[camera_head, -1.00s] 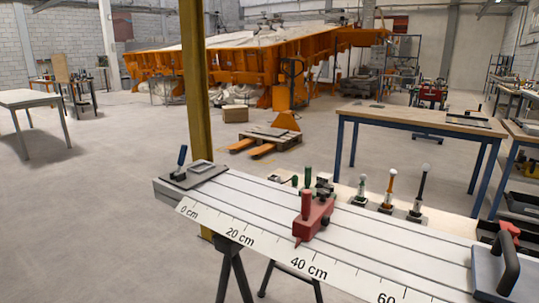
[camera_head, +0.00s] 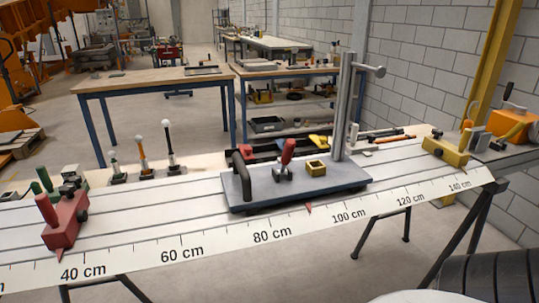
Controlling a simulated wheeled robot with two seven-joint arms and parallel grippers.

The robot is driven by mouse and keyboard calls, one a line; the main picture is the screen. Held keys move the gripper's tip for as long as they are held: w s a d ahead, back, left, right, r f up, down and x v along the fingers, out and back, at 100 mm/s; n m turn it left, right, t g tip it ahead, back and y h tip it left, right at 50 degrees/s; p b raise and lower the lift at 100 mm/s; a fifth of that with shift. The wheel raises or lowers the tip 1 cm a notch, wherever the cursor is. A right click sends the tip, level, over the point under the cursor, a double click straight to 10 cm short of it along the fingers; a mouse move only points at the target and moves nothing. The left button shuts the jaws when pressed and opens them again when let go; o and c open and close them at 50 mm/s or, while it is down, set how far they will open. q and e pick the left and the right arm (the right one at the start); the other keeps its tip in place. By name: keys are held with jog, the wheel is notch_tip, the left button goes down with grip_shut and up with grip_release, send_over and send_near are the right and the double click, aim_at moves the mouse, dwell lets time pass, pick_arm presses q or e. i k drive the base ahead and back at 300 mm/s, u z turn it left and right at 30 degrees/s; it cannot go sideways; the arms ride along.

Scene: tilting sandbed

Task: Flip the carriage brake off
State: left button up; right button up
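The carriage (camera_head: 240,200) is a blue-grey plate on the long light rail (camera_head: 180,220). Its red pointer is near 90 cm on the scale. A red-handled lever (camera_head: 288,151) rises from a small metal clamp on the plate, tilted slightly to the right. It looks like the brake; its on or off state cannot be told. A black arched handle (camera_head: 242,175) stands at the plate's left end. Neither of my grippers is in view.
A red stop block (camera_head: 63,222) sits near 40 cm and a yellow one (camera_head: 445,151) near 140 cm. Three ball-topped levers (camera_head: 170,148) stand behind the rail. Dark trays lie behind the carriage. A wooden workbench (camera_head: 150,80) is farther back.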

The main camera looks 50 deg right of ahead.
aim_at(291, 144)
jog(key=z, duration=1.65)
jog(key=k, duration=1.2)
jog(key=u, duration=0.75)
jog(key=i, duration=1.6)
jog(key=z, duration=0.85)
